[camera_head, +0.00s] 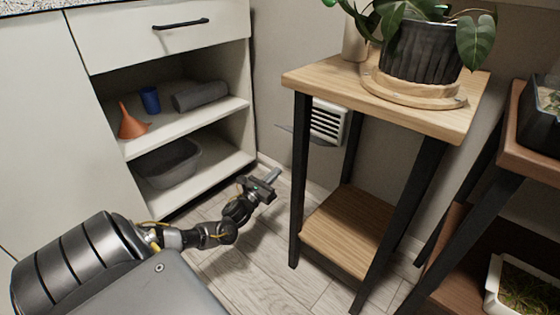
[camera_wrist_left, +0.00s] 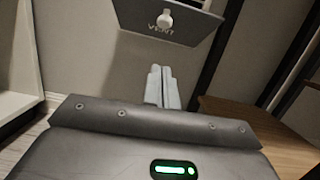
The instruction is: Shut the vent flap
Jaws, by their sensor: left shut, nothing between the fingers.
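The white slatted vent (camera_head: 328,121) is on the wall behind the wooden plant stand. Its grey flap (camera_head: 319,140) sticks out from the vent's lower edge, so it stands open, and a stand leg partly hides it. In the left wrist view the flap (camera_wrist_left: 140,17) is a dark grey plate marked VENT with a white knob (camera_wrist_left: 166,19), cut off by the top edge. My left gripper (camera_head: 274,174) is shut and empty, below and left of the flap and apart from it. Its closed fingers (camera_wrist_left: 162,84) point toward the flap. My right gripper is out of view.
The plant stand (camera_head: 400,105) with black legs holds a dark ribbed pot (camera_head: 420,52). An open cabinet (camera_head: 200,122) at left holds an orange funnel (camera_head: 131,123), a blue cup (camera_head: 150,99) and a grey bin (camera_head: 168,164). Floor between cabinet and stand is clear around my gripper.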

